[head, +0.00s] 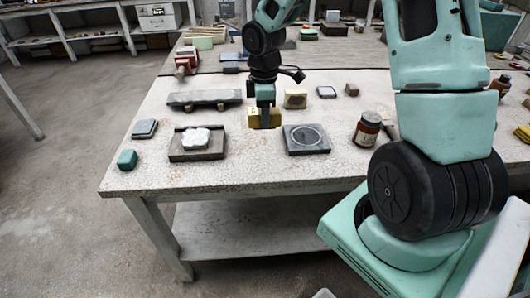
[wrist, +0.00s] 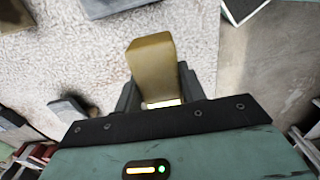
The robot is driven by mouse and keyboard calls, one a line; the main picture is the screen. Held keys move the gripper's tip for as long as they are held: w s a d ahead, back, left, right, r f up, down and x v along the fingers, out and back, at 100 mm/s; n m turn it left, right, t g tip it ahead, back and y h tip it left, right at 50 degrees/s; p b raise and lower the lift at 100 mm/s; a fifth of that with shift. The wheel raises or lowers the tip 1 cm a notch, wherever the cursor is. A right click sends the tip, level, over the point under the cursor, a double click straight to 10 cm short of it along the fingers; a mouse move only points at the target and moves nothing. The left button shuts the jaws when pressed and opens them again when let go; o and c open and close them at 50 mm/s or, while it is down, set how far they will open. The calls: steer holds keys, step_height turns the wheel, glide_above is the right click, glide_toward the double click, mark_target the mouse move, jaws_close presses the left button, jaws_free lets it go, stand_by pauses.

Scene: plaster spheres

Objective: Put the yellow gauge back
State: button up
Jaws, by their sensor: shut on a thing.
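The yellow gauge is a yellow block (head: 265,118) between the fingers of my gripper (head: 264,103), over the middle of the pale speckled table. In the wrist view the block (wrist: 152,60) sticks out beyond the two dark fingers (wrist: 158,90), which close on it from both sides. I cannot tell whether its underside touches the table. A dark square plate with a pale ring (head: 306,139) lies to the right and nearer the table's front edge. A brown tray (head: 181,155) bearing a white lobed piece (head: 197,138) lies to the left.
A paler yellow block (head: 295,98) stands just right of my gripper. A long grey-green bar (head: 204,97) lies behind left. A brown jar (head: 367,129) stands at right. Bare table shows between these things.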

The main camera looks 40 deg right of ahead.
mark_target(264, 152)
step_height(264, 152, down, 10)
steer(key=shift+r, duration=0.1)
stand_by(0.4)
steer(key=o, duration=0.9)
steer(key=shift+f, duration=0.25)
